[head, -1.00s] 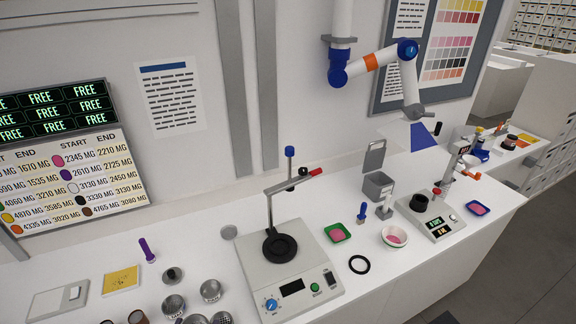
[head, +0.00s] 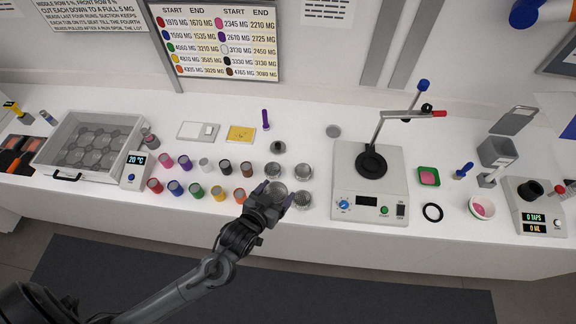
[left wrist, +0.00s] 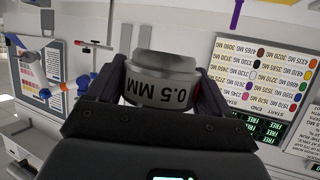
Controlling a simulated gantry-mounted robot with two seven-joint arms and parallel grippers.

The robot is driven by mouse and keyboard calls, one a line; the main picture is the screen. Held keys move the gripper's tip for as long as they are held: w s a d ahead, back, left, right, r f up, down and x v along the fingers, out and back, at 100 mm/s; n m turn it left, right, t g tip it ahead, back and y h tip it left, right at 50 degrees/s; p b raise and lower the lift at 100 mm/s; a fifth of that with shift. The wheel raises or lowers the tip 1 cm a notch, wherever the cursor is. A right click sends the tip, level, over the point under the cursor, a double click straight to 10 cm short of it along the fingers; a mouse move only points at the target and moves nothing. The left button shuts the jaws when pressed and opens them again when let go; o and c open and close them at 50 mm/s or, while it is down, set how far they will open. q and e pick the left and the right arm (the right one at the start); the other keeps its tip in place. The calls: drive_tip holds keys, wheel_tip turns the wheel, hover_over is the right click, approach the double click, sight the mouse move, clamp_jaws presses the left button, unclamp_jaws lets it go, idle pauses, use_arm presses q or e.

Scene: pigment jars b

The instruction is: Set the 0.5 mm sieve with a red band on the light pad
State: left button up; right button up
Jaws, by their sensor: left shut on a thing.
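My left gripper (head: 275,196) is shut on a grey metal sieve (head: 277,187) over the front of the bench. In the left wrist view the sieve (left wrist: 163,80) sits between the two fingers (left wrist: 164,88), its "0.5 MM" mark upside down in the picture. I see no red band on the side that shows; the fingers hide its flanks. Similar round metal sieves stand close by: two behind (head: 272,170) (head: 303,171) and one to the right (head: 303,201). A pale flat pad with a small white box on it (head: 190,130), apparently the light pad, lies farther back and left. My right gripper is not in view.
Two rows of coloured jars (head: 197,191) stand left of the gripper. A yellow card (head: 241,134) lies beside the pad, and a purple tool (head: 265,119) stands behind. A stirrer plate (head: 369,190) is on the right, a clear-lidded bath (head: 88,145) on the left.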

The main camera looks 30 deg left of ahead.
use_arm(q)
drive_tip(key=w+f+n+y+b, duration=0.1)
drive_tip(key=w+f+b, duration=0.3)
drive_tip(key=f+b, duration=0.3)
drive_tip(key=w+d+f+n+y+b, duration=0.1)
drive_tip(key=w+f+b, duration=0.2)
drive_tip(key=f+b, duration=0.5)
drive_tip(key=shift+w+b, duration=0.35)
drive_tip(key=shift+b, duration=0.8)
drive_tip(key=shift+a, duration=0.1)
drive_tip(key=a+f, duration=0.2)
drive_tip(key=a, duration=0.1)
drive_tip(key=a+f, duration=0.2)
drive_tip(key=a, duration=0.2)
drive_tip(key=a+f, duration=0.3)
drive_tip(key=a, duration=0.1)
drive_tip(key=shift+w+a, duration=0.25)
drive_tip(key=shift+w, duration=0.1)
wheel_tip(320, 180, down, 2)
drive_tip(key=shift+f, duration=0.75)
